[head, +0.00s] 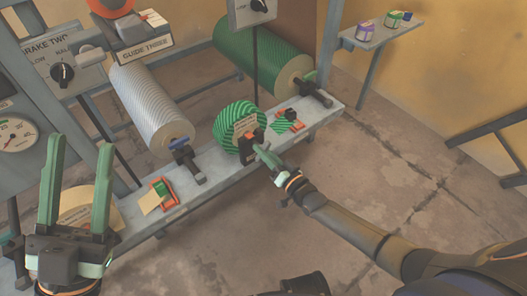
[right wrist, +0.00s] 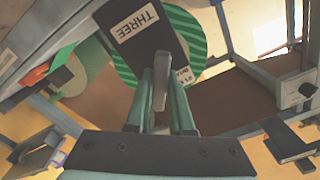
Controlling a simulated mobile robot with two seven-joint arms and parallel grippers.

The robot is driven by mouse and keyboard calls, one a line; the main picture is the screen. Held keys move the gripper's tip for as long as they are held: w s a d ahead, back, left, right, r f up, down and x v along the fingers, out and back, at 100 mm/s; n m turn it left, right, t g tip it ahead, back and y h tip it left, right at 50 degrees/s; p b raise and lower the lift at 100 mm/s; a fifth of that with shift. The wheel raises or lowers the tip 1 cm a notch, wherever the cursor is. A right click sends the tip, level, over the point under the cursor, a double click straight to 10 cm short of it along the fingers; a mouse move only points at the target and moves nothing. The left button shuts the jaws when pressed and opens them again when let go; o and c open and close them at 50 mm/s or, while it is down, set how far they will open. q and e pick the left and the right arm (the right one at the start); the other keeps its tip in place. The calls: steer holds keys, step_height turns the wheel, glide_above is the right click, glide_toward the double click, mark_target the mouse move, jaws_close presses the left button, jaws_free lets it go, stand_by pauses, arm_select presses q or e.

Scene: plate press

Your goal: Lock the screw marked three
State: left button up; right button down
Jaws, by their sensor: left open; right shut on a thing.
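The screw marked three shows in the right wrist view as a dark block (right wrist: 150,45) with a white "THREE" label (right wrist: 137,25) and a grey bar-shaped handle (right wrist: 160,75). My right gripper (right wrist: 160,85) is shut on this handle, one green finger on each side. In the head view my right gripper (head: 262,153) reaches the front of a short green-striped roll (head: 232,123) on the grey beam. The fingers hide part of the screw there. My left gripper (head: 80,145) is open and empty at the left, in front of the beam.
A silver roll (head: 153,105) and a long green roll (head: 262,60) lie behind the grey beam (head: 220,165). A "GUIDE THREE" box (head: 147,48) and a "BRAKE TWO" panel (head: 60,60) stand at upper left. Tape rolls sit on a shelf (head: 382,33). The floor at right is mostly clear.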

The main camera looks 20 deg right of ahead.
steer(key=m, duration=0.2)
steer(key=m+b, duration=0.1)
steer(key=m, duration=0.2)
steer(key=shift+f+m, duration=0.2)
steer(key=shift+m, duration=0.1)
steer(key=m+b, duration=0.2)
steer(key=m, duration=0.3)
steer(key=shift+r+m, duration=0.1)
steer(key=shift+m, duration=0.2)
steer(key=c, duration=0.8)
jaws_free()
steer(key=p+v, duration=0.4)
steer(key=v, duration=0.8)
steer(key=shift+s, duration=0.25)
steer(key=shift+s+d, duration=0.1)
steer(key=shift+d, duration=0.05)
